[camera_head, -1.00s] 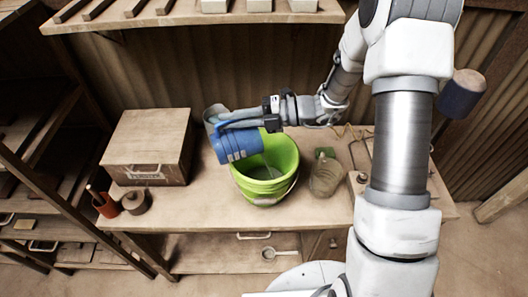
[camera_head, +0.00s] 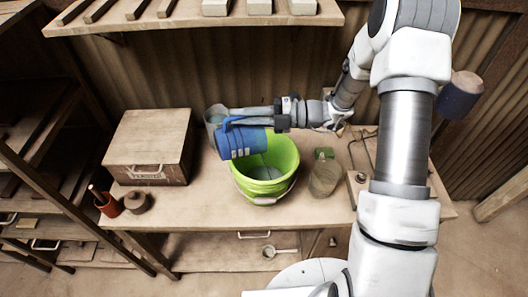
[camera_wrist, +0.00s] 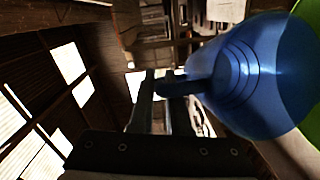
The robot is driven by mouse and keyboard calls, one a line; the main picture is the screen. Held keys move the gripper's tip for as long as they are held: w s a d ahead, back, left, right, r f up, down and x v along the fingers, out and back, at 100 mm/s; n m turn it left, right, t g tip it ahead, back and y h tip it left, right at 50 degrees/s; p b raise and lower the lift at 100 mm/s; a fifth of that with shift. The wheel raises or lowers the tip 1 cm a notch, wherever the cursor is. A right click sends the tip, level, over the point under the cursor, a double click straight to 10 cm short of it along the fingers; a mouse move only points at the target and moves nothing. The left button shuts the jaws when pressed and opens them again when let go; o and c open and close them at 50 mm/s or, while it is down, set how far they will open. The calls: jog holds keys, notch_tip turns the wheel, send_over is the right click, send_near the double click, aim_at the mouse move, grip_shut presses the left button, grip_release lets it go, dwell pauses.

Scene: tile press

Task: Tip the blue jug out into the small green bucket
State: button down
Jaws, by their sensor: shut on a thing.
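The blue jug (camera_head: 243,143) lies tilted nearly on its side above the left rim of the small green bucket (camera_head: 268,188). Its mouth end is to the right, over the bucket's opening. My gripper (camera_head: 236,117) is shut on the jug's handle, and its fingers (camera_wrist: 172,88) show beside the handle in the wrist view. The jug (camera_wrist: 255,75) fills the right of that view, with part of the green bucket (camera_wrist: 306,75) behind it. The bucket stands upright on the bench. Something greyish shows inside it; I cannot tell how much. The jug's inside is hidden.
A wooden box (camera_head: 150,145) stands left on the bench (camera_head: 215,205). A grey vessel (camera_head: 214,116) is behind the jug. A glass jar (camera_head: 324,177) and a small green item (camera_head: 324,153) stand right of the bucket. A red pot (camera_head: 108,204) is front left. A shelf (camera_head: 190,18) hangs above.

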aim_at(222, 129)
jog(key=shift+w+d+r+m+y+p, duration=0.2)
jog(key=shift+d+y, duration=0.2)
jog(key=shift+d, duration=0.2)
jog(key=shift+w+d+r+m+y+p, duration=0.1)
jog(key=shift+w+d+m+y, duration=0.1)
jog(key=shift+d+y, duration=0.3)
jog(key=shift+a, duration=0.25)
jog(key=a+f+h+b, duration=0.1)
jog(key=a, duration=0.1)
jog(key=s+a+f+n+h+b, duration=0.1)
jog(key=a+h, duration=0.1)
jog(key=s+a+f+n+h+b, duration=0.1)
jog(key=a+h+b, duration=0.1)
jog(key=shift+s+a, duration=0.2)
jog(key=shift+s+a+f+h+b, duration=0.2)
jog(key=shift+a+h+b, duration=0.1)
jog(key=shift+a, duration=0.15)
jog(key=shift+s+a+f+h+b, duration=0.2)
jog(key=shift+a+b, duration=0.1)
jog(key=shift+a, duration=0.15)
jog(key=s+a+f+n+t+h+p, duration=0.2)
jog(key=a+f+h+p, duration=0.2)
jog(key=a+h, duration=0.4)
jog(key=shift+s+f+n+h+p, duration=0.15)
jog(key=shift+s+n+h+p, duration=0.15)
jog(key=shift+h+p, duration=0.25)
jog(key=shift+a, duration=0.1)
